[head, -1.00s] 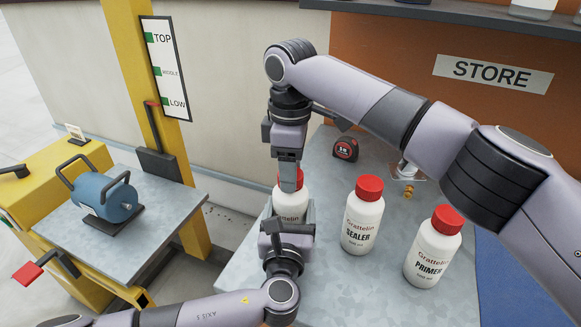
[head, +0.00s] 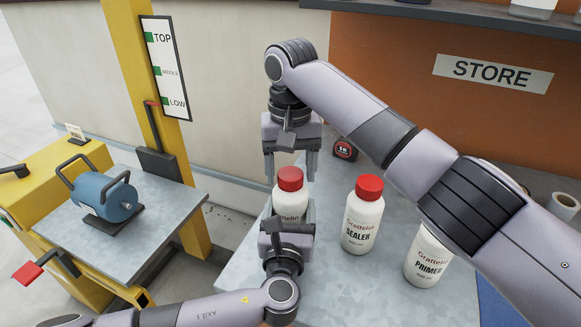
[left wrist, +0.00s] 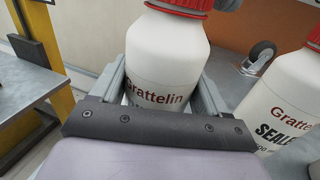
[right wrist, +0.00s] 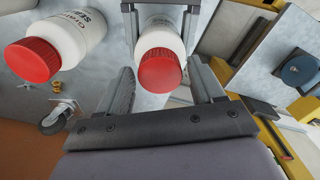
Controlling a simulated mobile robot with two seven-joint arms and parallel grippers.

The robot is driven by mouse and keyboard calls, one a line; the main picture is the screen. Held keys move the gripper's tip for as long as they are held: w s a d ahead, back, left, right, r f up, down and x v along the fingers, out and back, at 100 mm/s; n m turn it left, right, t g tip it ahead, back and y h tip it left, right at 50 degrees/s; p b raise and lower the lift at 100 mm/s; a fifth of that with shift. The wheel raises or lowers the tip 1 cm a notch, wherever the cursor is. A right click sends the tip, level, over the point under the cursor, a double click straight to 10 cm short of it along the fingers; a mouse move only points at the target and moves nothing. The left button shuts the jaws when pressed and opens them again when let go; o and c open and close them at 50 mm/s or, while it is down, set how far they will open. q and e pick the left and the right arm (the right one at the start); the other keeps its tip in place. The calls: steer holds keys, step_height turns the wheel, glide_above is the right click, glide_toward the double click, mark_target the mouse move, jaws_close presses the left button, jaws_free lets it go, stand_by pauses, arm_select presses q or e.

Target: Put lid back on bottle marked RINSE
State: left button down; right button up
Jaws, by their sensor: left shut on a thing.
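A white Grattelin bottle (head: 291,206) stands upright on the metal bench with a red lid (head: 290,178) on its top. Its lower label is hidden, so the word RINSE does not show. My left gripper (head: 289,215) is shut on this bottle's body; the left wrist view shows its fingers on both sides of the bottle (left wrist: 168,62). My right gripper (head: 290,160) is open just above, its fingers apart on either side of the lid. In the right wrist view the lid (right wrist: 160,70) sits between the open fingers. I cannot tell how tight the lid is.
The SEALER bottle (head: 362,215), with a red lid, and the PRIMER bottle (head: 428,258), its top hidden by my right arm, stand to the right. The bench front is clear.

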mark_target(289, 221)
steer(key=shift+o, duration=0.3)
steer(key=shift+r, duration=0.1)
step_height(289, 221, up, 12)
stand_by(0.4)
arm_select(q)
jaws_free()
steer(key=shift+s+a, duration=0.15)
steer(key=shift+s, duration=1.65)
steer(key=shift+s+a, duration=0.15)
steer(key=shift+s, duration=1.6)
arm_select(e)
steer(key=shift+f, duration=0.25)
